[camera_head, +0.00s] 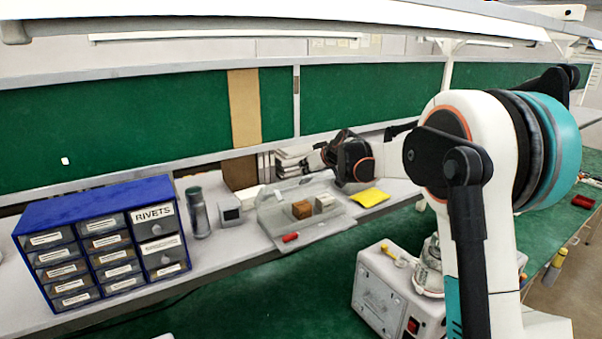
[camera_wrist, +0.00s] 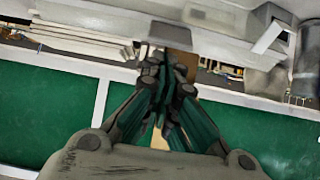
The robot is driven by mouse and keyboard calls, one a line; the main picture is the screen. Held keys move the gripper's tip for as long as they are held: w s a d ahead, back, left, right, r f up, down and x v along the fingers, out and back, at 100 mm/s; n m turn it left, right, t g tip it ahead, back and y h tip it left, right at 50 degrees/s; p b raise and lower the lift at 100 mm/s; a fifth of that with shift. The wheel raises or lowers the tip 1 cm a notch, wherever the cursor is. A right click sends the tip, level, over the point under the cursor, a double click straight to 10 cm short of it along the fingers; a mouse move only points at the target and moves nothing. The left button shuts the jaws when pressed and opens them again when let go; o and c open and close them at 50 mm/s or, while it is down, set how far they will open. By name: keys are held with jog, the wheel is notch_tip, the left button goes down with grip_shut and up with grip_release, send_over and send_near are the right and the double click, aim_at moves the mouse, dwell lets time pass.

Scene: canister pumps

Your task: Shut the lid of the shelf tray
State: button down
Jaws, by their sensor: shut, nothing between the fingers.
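The shelf tray (camera_head: 335,221) is a clear grey box on the shelf in the head view. Inside it are a brown block (camera_head: 301,210) and a pale grey block (camera_head: 324,203). Its translucent lid (camera_head: 290,187) appears raised along the back, though its outline is hard to make out. My gripper (camera_head: 318,160) is above and behind the tray's right side; I cannot tell whether it touches the lid. In the wrist view, my gripper (camera_wrist: 158,58) is shut with nothing visible between its fingers.
A blue rivet drawer cabinet (camera_head: 100,240), a grey cylinder (camera_head: 198,213) and a small grey box (camera_head: 230,210) stand left of the tray. A red piece (camera_head: 290,237) is at its front; a yellow pad (camera_head: 370,197) lies right. A white machine (camera_head: 385,295) stands on the green bench.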

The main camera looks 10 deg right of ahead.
aim_at(307, 181)
jog(key=s+f+t+b, duration=0.1)
jog(key=s+d+f+t+b, duration=0.1)
jog(key=s+b, duration=0.1)
jog(key=s+f+t+y+b, duration=0.1)
jog(key=f+b, duration=0.1)
jog(key=shift+s+d, duration=0.2)
jog(key=shift+d, duration=0.05)
jog(key=s+f+b, duration=0.1)
jog(key=f+b, duration=0.1)
jog(key=s+d+f+b, duration=0.1)
jog(key=s+f+b, duration=0.1)
jog(key=f, duration=0.1)
jog(key=s+f+b, duration=0.1)
jog(key=f+b, duration=0.2)
jog(key=shift+s+d, duration=0.2)
jog(key=shift+s+f+b, duration=0.15)
jog(key=shift+f+b, duration=0.2)
jog(key=shift+f, duration=0.25)
jog(key=shift+s+f+b, duration=0.15)
jog(key=shift+f+b, duration=0.2)
jog(key=shift+f, duration=0.25)
jog(key=shift+r, duration=0.15)
